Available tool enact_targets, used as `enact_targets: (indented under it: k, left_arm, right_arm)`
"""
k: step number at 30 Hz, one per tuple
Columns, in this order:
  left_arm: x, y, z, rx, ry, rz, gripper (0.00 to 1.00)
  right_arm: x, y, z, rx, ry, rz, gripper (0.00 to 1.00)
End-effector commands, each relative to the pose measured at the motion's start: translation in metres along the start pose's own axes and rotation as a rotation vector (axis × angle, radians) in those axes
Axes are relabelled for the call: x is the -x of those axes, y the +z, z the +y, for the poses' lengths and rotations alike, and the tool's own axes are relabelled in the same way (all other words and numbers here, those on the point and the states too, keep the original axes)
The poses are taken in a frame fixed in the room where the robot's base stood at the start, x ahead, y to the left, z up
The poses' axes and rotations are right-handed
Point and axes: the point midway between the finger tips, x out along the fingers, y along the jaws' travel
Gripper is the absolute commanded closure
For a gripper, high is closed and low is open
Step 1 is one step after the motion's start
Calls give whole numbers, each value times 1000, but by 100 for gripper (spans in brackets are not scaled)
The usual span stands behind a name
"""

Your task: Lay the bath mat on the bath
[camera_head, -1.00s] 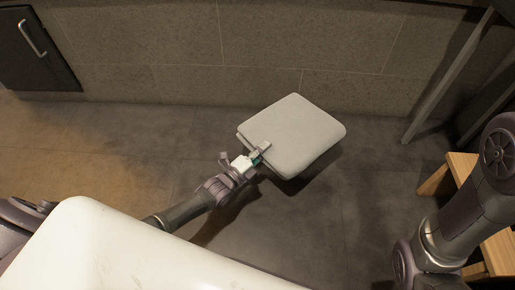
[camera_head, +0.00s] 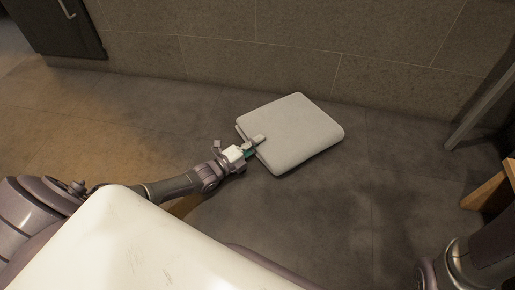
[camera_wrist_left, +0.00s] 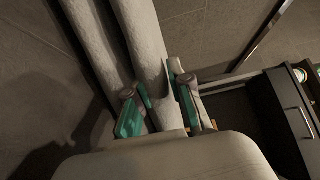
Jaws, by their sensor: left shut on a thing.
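The bath mat is a pale grey-white folded pad (camera_head: 295,130), held out over the dark floor in the head view. My left gripper (camera_head: 253,147) is shut on its near left edge. In the left wrist view the folded layers of the mat (camera_wrist_left: 150,45) run up between the green-padded fingers of my left gripper (camera_wrist_left: 160,100). Part of the mat's edge is hidden by the fingers. My right arm shows only at the lower right of the head view, and its gripper is out of the picture. I cannot make out the bath in these frames.
A tiled wall (camera_head: 300,45) runs behind the mat. A dark cabinet (camera_head: 55,25) with a metal handle stands at the upper left. A wooden piece of furniture (camera_head: 490,195) is at the right edge, near a slanted metal bar (camera_head: 480,115). The floor around the mat is clear.

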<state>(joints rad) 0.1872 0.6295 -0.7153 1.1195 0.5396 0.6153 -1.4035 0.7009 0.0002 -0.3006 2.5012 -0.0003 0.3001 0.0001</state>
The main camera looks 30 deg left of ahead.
Motion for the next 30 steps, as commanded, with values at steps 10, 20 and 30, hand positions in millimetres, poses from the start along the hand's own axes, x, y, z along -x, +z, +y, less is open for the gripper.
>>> enact_targets:
  k: [10,20,30]
  left_arm:
    - [0,0,2,0,-1,-1,68]
    - [0,0,3,0,1,-1,55]
    - [44,0,0,0,9,-2,55]
  right_arm:
    - [3,0,-1,0,0,-2,0]
    - [3,0,0,0,0,-2,0]
    - [-25,10,5,1,0,-2,0]
